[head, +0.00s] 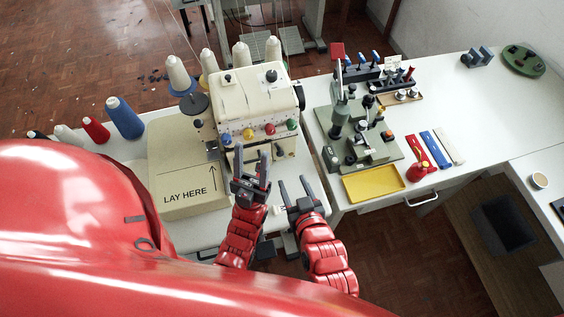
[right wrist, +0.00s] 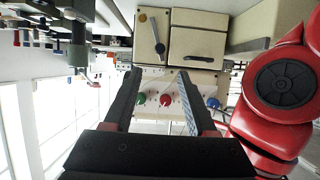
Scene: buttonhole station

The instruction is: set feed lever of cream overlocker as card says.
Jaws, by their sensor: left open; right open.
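The cream overlocker (head: 250,100) stands on the white table, with several coloured dials on its front. In the right wrist view its front (right wrist: 150,78) appears upside down, with green, red and blue dials. I cannot make out a readable card.
A beige board marked LAY HERE (head: 185,160) lies left of the overlocker. Thread cones (head: 124,117) stand behind it. A green-based machine (head: 355,140) and a yellow tray (head: 373,184) are to the right. The far right white tabletop (head: 440,95) has free room.

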